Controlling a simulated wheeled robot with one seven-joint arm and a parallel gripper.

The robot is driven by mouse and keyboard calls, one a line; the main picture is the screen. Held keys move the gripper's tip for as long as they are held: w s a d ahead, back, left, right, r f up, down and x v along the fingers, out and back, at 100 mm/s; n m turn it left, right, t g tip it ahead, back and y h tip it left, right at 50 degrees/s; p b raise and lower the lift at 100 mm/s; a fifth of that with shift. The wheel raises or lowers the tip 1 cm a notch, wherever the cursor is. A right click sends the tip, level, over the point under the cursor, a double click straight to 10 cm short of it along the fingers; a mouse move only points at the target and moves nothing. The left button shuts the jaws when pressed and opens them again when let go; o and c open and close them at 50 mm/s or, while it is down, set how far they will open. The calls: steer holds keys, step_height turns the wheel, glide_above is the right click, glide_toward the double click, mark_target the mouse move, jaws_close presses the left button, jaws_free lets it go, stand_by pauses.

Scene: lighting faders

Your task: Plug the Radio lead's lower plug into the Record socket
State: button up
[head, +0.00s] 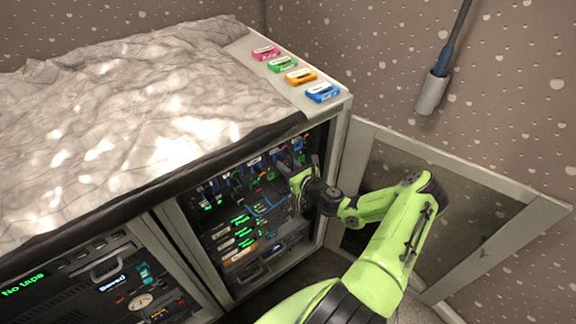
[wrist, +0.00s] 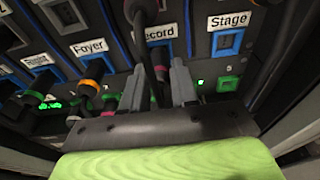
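In the wrist view the Record label (wrist: 160,32) sits above a blue-framed Record socket (wrist: 168,49), partly hidden by a dark lead (wrist: 145,50). This lead comes down from a plug at the top edge and runs in front of the label to my gripper. I cannot tell which lead this is. In the head view my gripper (head: 296,180) is at the right side of the open patch bay (head: 245,205), and the plug there is too small to tell.
Blue-framed sockets labelled Foyer (wrist: 93,47) and Stage (wrist: 229,42) flank Record. Other plugs and green sockets lie below. An open cabinet door (head: 470,170) stands right of my arm. Several coloured labelled cassettes (head: 322,92) lie on the cabinet top.

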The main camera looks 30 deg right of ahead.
steer(key=o, duration=0.5)
steer(key=shift+w, duration=0.15)
steer(key=s+r, duration=0.1)
steer(key=s, duration=0.4)
steer(key=s+r+p, duration=0.1)
steer(key=s, duration=0.4)
steer(key=s+p, duration=0.1)
steer(key=s, duration=0.4)
steer(key=shift+s+d+r, duration=0.2)
steer(key=shift+s+r, duration=0.1)
steer(key=shift+r, duration=0.1)
